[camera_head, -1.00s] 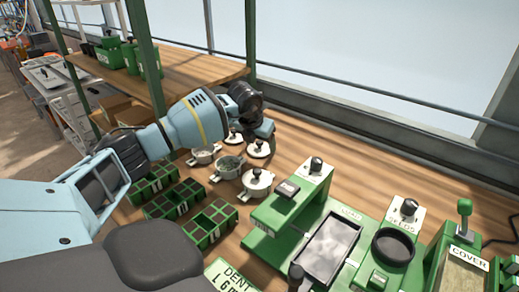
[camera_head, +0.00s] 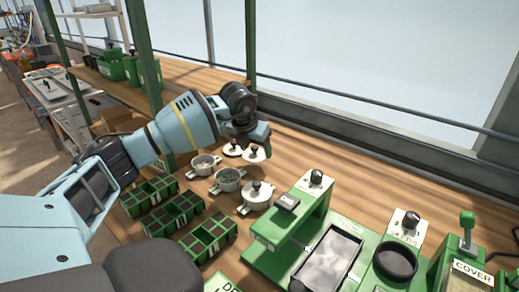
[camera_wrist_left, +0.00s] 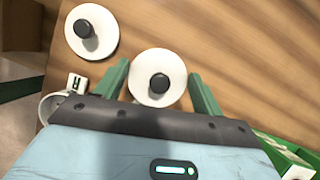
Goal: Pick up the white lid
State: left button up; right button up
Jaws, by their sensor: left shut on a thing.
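A round white lid with a black knob (camera_head: 254,155) is at my left gripper (camera_head: 258,138), beyond the row of pots. In the left wrist view this lid (camera_wrist_left: 150,95) lies between the two green fingers of my left gripper (camera_wrist_left: 162,82). The gripper is shut on it, with a finger at each side. I cannot tell whether the lid is clear of the wood. A second white lid with a black knob (camera_head: 232,151) lies on the bench to its left; it also shows in the left wrist view (camera_wrist_left: 101,40). My right gripper is out of view.
Two open pots (camera_head: 203,167) (camera_head: 227,181) and a lidded pot (camera_head: 257,200) stand in front of the lids. Green cell trays (camera_head: 180,213) lie nearer. A green seeding station (camera_head: 300,225) is at right. Bare bench (camera_head: 310,150) lies right of the gripper.

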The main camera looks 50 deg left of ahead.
pick_arm(q)
jog(key=s, duration=0.4)
jog(key=s+d+b, duration=0.1)
jog(key=s, duration=0.3)
jog(key=s+r+b, duration=0.1)
jog(key=s, duration=0.3)
jog(key=shift+s+d, duration=0.25)
jog(key=shift+s, duration=0.15)
jog(key=shift+s+d+r, duration=0.15)
jog(key=shift+s, duration=0.3)
jog(key=shift+w, duration=0.1)
